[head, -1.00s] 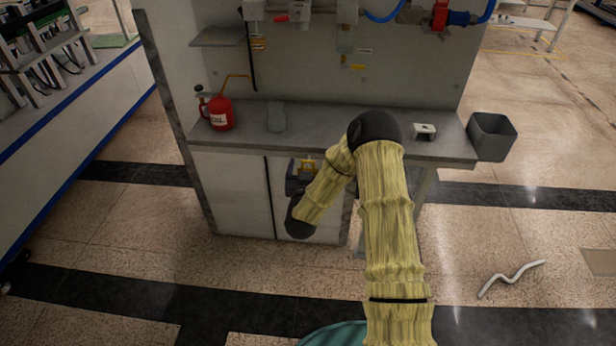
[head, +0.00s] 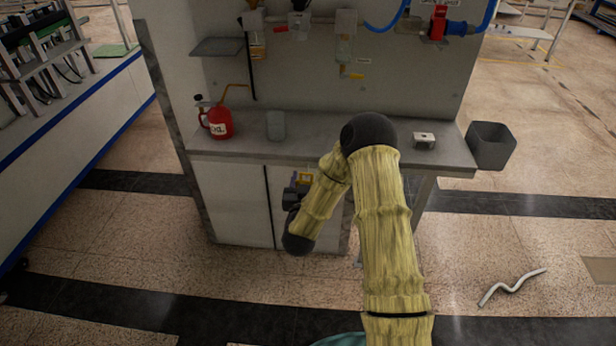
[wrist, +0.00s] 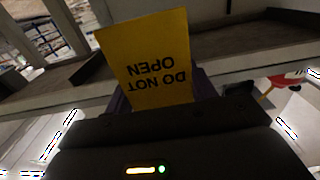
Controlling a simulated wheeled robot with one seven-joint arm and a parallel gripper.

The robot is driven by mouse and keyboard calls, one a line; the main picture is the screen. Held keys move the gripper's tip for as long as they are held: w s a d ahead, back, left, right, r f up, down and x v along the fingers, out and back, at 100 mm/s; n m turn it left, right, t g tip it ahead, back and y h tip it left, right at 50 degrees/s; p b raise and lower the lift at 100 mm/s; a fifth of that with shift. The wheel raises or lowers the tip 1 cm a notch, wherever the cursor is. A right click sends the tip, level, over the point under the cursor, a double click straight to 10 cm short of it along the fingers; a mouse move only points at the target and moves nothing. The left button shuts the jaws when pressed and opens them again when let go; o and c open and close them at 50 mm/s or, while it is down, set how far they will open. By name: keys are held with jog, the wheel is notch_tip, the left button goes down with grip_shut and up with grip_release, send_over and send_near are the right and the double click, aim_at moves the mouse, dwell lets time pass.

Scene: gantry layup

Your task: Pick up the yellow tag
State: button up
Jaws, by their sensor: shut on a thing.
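The yellow tag (wrist: 146,62) is a flat card with black "DO NOT OPEN" lettering, upside down in the wrist view. My gripper (wrist: 160,102) is shut on the tag's lower part in that view, with purple jaw parts showing on both sides of it. The card stands out beyond the jaws. In the head view the tag is a small yellow patch (head: 305,178) at my gripper (head: 296,192), in front of the cabinet below the worktop. My arm partly blocks the view there, and the fingertips are too small to make out.
The worktop (head: 330,148) carries a red can (head: 218,122), a grey cup (head: 276,125) and a small metal block (head: 424,140). A grey bin (head: 490,147) is at its right end. A bent rod (head: 512,287) lies on the open floor at right.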

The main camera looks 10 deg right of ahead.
jog(key=v, duration=1.5)
jog(key=shift+r, duration=0.1)
dwell(1.0)
jog(key=w+d+f, duration=0.4)
jog(key=w+d, duration=0.1)
jog(key=w, duration=0.2)
jog(key=shift+w+f, duration=0.25)
